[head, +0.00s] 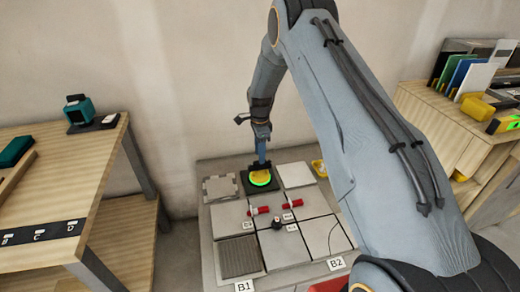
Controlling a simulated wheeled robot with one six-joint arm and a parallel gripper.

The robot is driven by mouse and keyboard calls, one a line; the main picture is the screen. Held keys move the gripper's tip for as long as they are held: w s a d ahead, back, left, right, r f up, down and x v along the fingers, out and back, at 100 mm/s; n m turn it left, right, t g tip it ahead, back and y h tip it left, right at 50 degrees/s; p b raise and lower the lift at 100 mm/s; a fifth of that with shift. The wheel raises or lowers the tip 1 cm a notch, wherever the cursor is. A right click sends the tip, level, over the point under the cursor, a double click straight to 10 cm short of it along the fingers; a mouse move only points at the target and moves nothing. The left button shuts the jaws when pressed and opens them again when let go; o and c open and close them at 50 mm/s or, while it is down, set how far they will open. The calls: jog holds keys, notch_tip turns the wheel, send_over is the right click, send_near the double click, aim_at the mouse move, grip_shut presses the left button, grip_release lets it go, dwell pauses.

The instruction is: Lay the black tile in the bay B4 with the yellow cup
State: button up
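The black tile (247,183) is in the back row of the grey tiled base, between a light notched tile and a plain light tile. The yellow cup (261,176), with a bright green ring, is on top of it. My gripper (261,163) points down directly above the cup, at or very near it. A narrow blue part runs down from my wrist to the cup. The fingers are too small to tell whether they are shut on the cup. I cannot tell whether the tile rests flat or is slightly raised. No B4 label is readable.
A ribbed dark tile (240,257) lies front left, near label B1 (244,286); label B2 (336,264) is front right. Red pieces (258,210) and a black knob (277,225) stand on the tiles. A wooden table (70,170) is left, a shelf (440,120) right.

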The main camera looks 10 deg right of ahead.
jog(key=shift+f, duration=2.7)
grip_shut()
